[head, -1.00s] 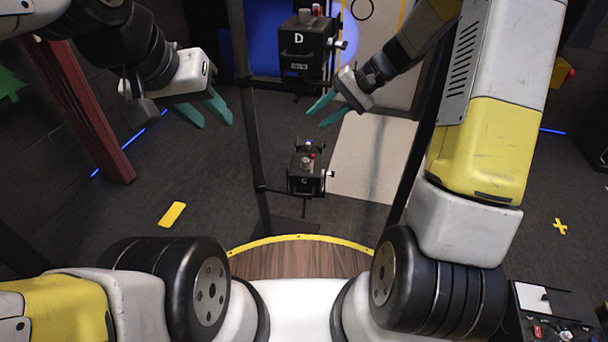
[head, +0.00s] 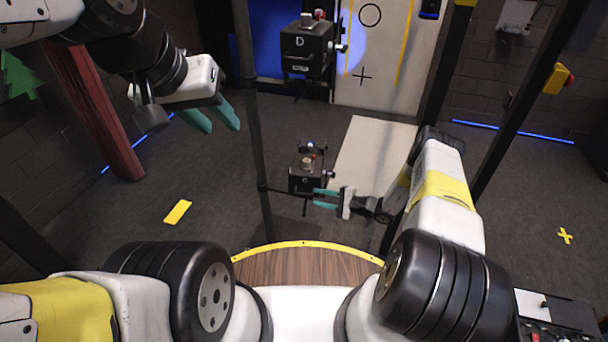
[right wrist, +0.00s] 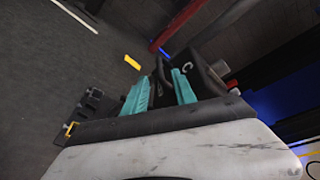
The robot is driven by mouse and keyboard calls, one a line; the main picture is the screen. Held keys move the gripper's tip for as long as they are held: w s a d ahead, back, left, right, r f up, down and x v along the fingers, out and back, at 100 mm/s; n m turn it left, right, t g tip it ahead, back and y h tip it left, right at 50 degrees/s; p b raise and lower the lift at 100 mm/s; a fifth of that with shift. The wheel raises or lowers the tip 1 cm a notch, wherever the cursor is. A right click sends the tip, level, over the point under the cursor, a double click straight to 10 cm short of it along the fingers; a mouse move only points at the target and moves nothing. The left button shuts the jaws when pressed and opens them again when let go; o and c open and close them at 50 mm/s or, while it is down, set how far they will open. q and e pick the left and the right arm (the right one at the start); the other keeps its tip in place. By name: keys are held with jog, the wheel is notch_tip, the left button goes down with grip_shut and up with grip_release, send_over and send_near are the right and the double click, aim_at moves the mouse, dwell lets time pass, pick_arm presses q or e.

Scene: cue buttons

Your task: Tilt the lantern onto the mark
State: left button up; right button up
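A black lantern marked C (head: 306,176) hangs low on the dark stand; its front handle juts toward me. A second black lantern marked D (head: 307,45) is higher up. My right gripper (head: 325,199) is at the lower right of lantern C. In the right wrist view its teal fingers (right wrist: 160,88) are apart, with a dark bar between or just beyond them; contact is unclear. Lantern C (right wrist: 208,75) shows there beyond the right finger. My left gripper (head: 216,117) is open and empty at upper left. A black ring (head: 370,15) and a cross (head: 362,76) are on the pale panel.
Dark uprights (head: 251,120) flank the lanterns. A red post (head: 92,110) stands at left. A control box (head: 550,325) is at lower right. A bluish light spot falls behind lantern D.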

aim_at(307, 195)
jog(key=x, duration=0.7)
jog(key=shift+w+a, duration=0.1)
jog(key=shift+a, duration=0.2)
grip_shut()
dwell(1.1)
